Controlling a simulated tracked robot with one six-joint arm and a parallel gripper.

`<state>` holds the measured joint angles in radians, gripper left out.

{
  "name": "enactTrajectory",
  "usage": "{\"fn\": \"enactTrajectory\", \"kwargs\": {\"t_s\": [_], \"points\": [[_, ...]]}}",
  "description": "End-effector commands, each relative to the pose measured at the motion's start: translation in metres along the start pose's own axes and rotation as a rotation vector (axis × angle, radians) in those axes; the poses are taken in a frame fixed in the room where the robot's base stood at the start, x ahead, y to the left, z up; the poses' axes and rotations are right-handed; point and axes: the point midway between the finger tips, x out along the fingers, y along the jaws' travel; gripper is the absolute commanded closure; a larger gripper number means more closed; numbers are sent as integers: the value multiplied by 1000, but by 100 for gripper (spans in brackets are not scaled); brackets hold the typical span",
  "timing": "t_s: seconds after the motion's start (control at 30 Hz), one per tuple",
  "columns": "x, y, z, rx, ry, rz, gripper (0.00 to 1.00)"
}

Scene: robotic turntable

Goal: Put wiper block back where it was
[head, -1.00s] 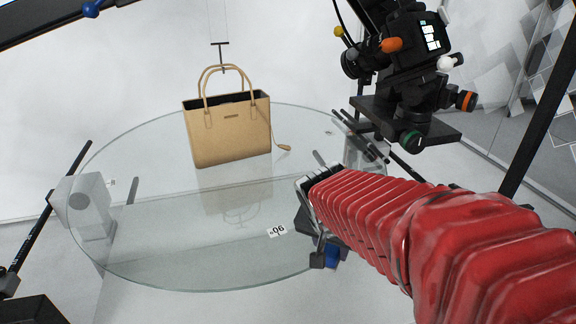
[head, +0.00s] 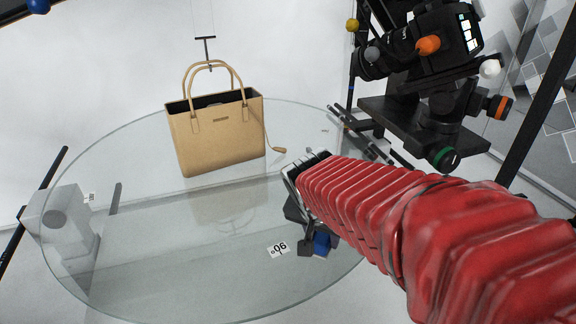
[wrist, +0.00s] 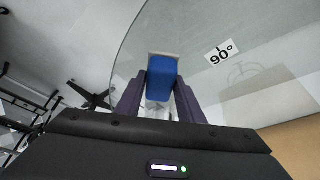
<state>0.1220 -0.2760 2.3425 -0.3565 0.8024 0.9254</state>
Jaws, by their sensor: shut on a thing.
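The wiper block (wrist: 161,78) is blue with a pale edge strip at its far end, held between the two dark fingers of my gripper (wrist: 158,100) in the wrist view. In the head view the blue block (head: 321,241) shows below the end of my red-sleeved arm, partly covered by my gripper (head: 312,243). My gripper is shut on it, over the right part of the glass turntable (head: 160,265), close to the rim. I cannot tell whether the block touches the glass.
A tan handbag (head: 217,135) hangs from thin lines over the turntable. A 90° label (head: 278,249) lies left of my gripper. A camera on a stand (head: 430,50) is at the upper right. A pale box-shaped lamp (head: 62,222) is at the left. The front glass is clear.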

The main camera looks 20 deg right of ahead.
Motion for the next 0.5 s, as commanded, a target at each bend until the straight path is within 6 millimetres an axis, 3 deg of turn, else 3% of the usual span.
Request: {"fn": "enactTrajectory", "kwargs": {"t_s": [0.27, 0.5], "points": [[6, 2, -13, 6, -1, 4, 92], [21, 3, -49, 10, -2, 5, 92]]}}
